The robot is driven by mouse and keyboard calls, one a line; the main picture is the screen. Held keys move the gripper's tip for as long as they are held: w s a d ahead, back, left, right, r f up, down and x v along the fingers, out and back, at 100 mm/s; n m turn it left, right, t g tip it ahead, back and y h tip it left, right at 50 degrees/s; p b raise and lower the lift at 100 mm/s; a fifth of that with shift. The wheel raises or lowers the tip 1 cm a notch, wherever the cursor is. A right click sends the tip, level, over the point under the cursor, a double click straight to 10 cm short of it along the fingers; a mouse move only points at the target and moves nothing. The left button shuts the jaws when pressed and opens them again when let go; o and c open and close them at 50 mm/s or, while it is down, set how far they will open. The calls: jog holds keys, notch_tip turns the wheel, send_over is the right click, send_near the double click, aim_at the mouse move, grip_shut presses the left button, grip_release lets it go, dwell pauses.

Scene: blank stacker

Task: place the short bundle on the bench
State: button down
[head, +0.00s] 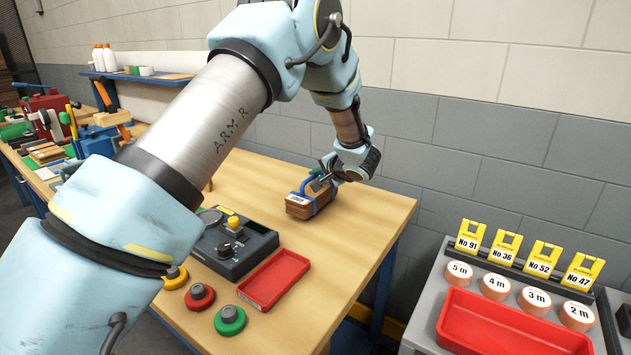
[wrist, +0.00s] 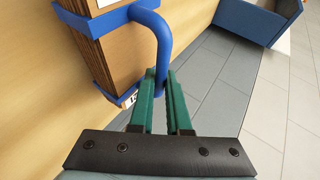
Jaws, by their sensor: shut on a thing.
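The short bundle (head: 296,211) is a stack of brown boards with a blue strap, a blue handle and a white label. It is at the wooden bench top (head: 360,235), towards the far side; I cannot tell whether its underside touches the wood. My gripper (head: 320,178) is above its right end, shut on the blue handle. In the wrist view, the green fingers (wrist: 163,88) close on the lower end of the handle (wrist: 152,25), and the bundle (wrist: 108,60) hangs or stands to the left. The bundle's far side is hidden.
A dark control box (head: 232,243), a red tray (head: 274,279) and several round buttons (head: 230,319) occupy the bench front. A grey stand with yellow number tags (head: 505,248) and a red bin (head: 510,325) is at right. Bench right of the bundle is clear.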

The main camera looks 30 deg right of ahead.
jog(key=shift+f, duration=0.9)
jog(key=c, duration=0.9)
grip_release()
jog(key=shift+f, duration=0.15)
jog(key=b+v, duration=0.2)
jog(key=v, duration=1)
